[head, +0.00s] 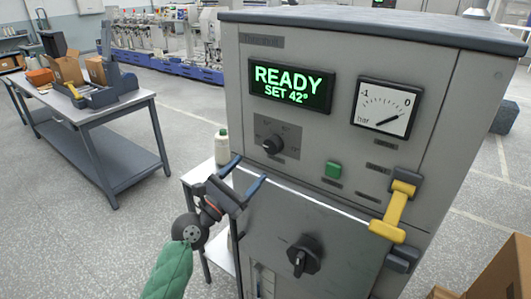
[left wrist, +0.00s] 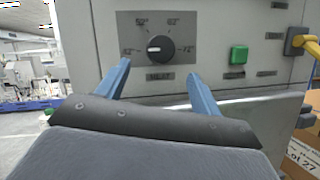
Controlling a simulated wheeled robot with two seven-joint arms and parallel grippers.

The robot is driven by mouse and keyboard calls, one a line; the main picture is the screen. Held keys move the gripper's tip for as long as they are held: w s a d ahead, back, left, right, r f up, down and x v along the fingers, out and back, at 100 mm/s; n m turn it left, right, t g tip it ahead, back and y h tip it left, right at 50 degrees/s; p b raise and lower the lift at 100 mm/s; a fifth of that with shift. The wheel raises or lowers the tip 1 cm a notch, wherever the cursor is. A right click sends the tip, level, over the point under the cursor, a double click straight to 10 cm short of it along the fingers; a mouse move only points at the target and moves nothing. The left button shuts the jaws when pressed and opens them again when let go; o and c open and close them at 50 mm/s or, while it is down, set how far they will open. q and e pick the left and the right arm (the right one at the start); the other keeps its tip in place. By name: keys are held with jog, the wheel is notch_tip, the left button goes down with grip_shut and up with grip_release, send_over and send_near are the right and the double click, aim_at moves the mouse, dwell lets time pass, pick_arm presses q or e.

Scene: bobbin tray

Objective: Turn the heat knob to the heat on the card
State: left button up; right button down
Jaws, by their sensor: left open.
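The heat knob (head: 271,144) is a round black dial on the grey machine's front. In the left wrist view the heat knob (left wrist: 160,48) has a white mark pointing left, toward the lowest label, which looks like 42°. Other labels around it look like 52°, 62° and 72°. The display (head: 291,86) reads "READY SET 42°". My left gripper (head: 247,172) is open and empty, below and in front of the knob. Its blue fingers (left wrist: 158,70) spread to either side of the knob, apart from it. I cannot make out the heat card. My right gripper is out of view.
A green button (head: 333,169) and a pressure gauge (head: 384,107) are right of the knob. A yellow latch handle (head: 396,210) is at the right, and a black door knob (head: 304,256) is below.

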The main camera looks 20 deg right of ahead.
aim_at(269, 149)
pick_arm(q)
jog(key=shift+n, duration=0.4)
jog(key=p+x, duration=0.2)
jog(key=x, duration=0.4)
jog(key=shift+d+r, duration=0.1)
jog(key=shift+r, duration=0.1)
jog(key=shift+p+x, duration=0.4)
jog(key=shift+x, duration=0.35)
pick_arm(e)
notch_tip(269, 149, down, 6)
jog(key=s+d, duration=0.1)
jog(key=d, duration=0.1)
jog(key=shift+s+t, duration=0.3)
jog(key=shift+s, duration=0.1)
pick_arm(q)
jog(key=shift+f, duration=0.1)
jog(key=c, duration=1)
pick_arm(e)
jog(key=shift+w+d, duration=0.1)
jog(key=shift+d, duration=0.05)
